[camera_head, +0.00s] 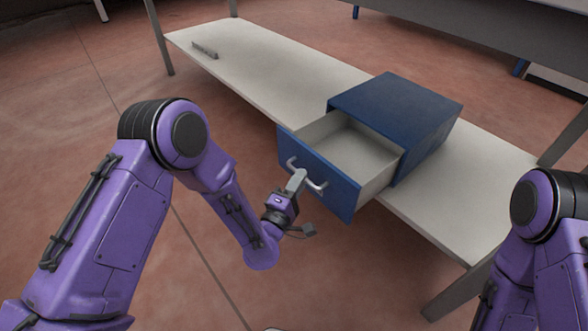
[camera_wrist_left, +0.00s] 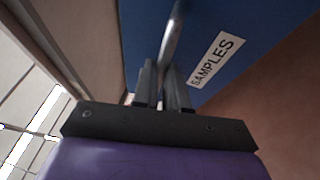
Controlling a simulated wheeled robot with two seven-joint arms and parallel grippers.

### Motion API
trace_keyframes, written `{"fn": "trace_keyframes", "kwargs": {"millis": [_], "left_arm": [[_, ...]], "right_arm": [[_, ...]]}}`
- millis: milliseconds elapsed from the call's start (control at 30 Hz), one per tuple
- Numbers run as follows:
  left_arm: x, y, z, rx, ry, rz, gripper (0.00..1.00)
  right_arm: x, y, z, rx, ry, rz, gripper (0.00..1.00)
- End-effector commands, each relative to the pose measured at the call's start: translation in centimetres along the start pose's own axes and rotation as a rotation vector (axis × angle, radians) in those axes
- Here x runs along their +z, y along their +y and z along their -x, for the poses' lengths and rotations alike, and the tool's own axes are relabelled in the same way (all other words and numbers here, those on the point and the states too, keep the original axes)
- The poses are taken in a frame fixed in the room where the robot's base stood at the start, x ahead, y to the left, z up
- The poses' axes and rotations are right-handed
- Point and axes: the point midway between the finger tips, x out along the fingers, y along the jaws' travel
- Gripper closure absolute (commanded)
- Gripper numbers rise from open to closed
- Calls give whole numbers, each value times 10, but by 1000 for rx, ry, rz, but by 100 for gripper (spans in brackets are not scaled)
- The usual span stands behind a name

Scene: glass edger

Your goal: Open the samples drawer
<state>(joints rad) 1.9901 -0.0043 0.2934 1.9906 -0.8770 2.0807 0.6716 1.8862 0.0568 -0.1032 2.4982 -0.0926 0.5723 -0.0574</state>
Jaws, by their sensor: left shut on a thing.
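The samples drawer (camera_head: 318,177) is blue with a pale, empty-looking interior and stands pulled out of its blue cabinet (camera_head: 405,105). Its bar handle (camera_head: 316,185) is on the front panel. My left gripper (camera_head: 298,176) is at the handle's middle and shut on it. In the left wrist view, the two fingers of the left gripper (camera_wrist_left: 163,88) sit around the handle bar (camera_wrist_left: 174,40), next to the SAMPLES label (camera_wrist_left: 215,60) on the blue front. My right arm shows at the right edge of the head view, but its gripper is out of view.
The cabinet stands on a long pale bench (camera_head: 260,65). A small grey object (camera_head: 205,49) lies at the bench's far left end. The open drawer overhangs the bench's front edge. The reddish floor (camera_head: 330,270) in front of the bench is clear.

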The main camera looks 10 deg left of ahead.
Motion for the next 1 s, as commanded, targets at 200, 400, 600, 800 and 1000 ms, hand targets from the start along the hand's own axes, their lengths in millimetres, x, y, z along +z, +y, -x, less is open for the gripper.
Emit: {"fn": "trace_keyframes", "kwargs": {"millis": [200,400,600,800,1000], "left_arm": [[4,0,5,-2,-16,2,100],[4,0,5,-2,-16,2,100],[4,0,5,-2,-14,2,62],[3,0,5,-1,-13,2,62],[4,1,26,-5,-16,1,62]], "right_arm": [[-1,0,0,0,6,-5,50],[-1,0,0,0,6,-5,50],[-1,0,0,0,5,-5,50],[-1,0,0,1,5,-5,50],[-4,-1,5,1,38,-34,50]]}}
